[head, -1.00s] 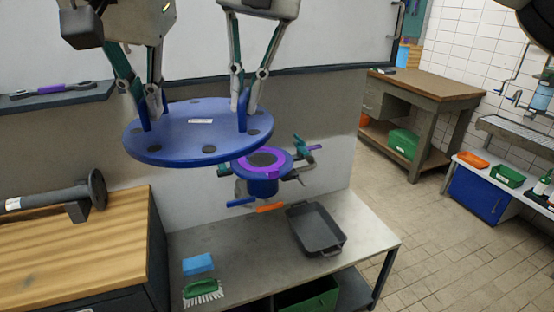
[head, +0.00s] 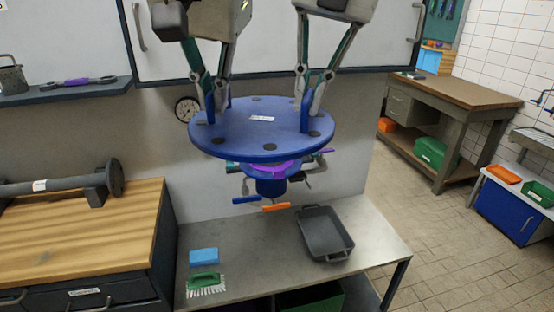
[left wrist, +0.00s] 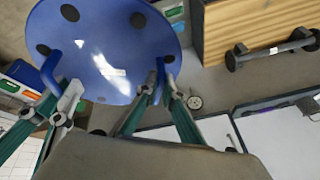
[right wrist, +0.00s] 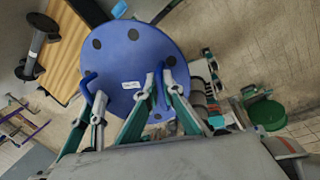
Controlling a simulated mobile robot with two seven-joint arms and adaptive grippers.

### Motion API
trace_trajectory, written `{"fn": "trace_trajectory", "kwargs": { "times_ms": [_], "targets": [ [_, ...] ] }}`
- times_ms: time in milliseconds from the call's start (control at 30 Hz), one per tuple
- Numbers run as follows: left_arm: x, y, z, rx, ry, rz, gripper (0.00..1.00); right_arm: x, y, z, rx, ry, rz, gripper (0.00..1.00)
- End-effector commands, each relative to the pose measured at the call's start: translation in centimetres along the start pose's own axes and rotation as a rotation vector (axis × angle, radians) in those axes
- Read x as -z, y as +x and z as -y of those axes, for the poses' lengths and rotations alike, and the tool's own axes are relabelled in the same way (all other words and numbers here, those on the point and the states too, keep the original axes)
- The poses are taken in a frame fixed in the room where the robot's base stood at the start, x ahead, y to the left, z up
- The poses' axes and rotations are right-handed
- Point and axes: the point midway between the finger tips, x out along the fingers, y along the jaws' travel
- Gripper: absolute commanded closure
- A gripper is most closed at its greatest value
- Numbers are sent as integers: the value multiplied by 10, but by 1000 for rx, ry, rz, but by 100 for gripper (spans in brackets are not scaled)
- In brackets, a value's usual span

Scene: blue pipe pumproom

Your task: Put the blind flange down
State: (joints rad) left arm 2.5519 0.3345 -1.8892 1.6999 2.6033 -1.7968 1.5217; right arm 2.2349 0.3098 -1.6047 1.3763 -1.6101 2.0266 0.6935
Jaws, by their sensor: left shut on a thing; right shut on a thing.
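The blind flange (head: 255,138) is a round blue disc with dark bolt holes, a white label and two upright blue handles. It hangs roughly level in the air in the head view. My left gripper (head: 218,108) is shut on its left handle and my right gripper (head: 308,112) on its right handle. The disc also shows in the left wrist view (left wrist: 115,60) and the right wrist view (right wrist: 130,60). In the head view, a blue pipe end (head: 270,187) with a purple ring (head: 272,170) lies behind and below the disc, which partly hides it.
A metal bench (head: 265,240) below holds a grey tray (head: 326,233), a blue sponge (head: 204,256) and a green brush (head: 204,281). A wood-topped cabinet (head: 90,235) at left carries a flanged grey pipe (head: 60,185), with bare wood in front. A shelf (head: 60,93) holds a wrench.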

Motion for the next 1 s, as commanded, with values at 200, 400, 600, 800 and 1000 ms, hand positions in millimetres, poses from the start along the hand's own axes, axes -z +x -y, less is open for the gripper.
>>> {"fn": "trace_trajectory", "kwargs": {
  "times_ms": [200, 400, 600, 800, 1000],
  "targets": [
    [1, -1, 1, 1, -1, -3, 100, 0, -1, 0, -2, 1, 1, 100],
    [1, 4, 1, 1, -1, -2, 100, -2, 4, 1, -1, 1, 0, 100],
    [0, 22, -1, 1, -1, 0, 100, -8, 20, 2, -2, 1, 0, 100],
    [0, 44, -3, 2, -1, -1, 100, -17, 40, 4, -1, 0, 0, 100],
    [0, 66, -6, 1, -1, -1, 100, -25, 61, 7, -1, 1, 1, 100]
  ]
}}
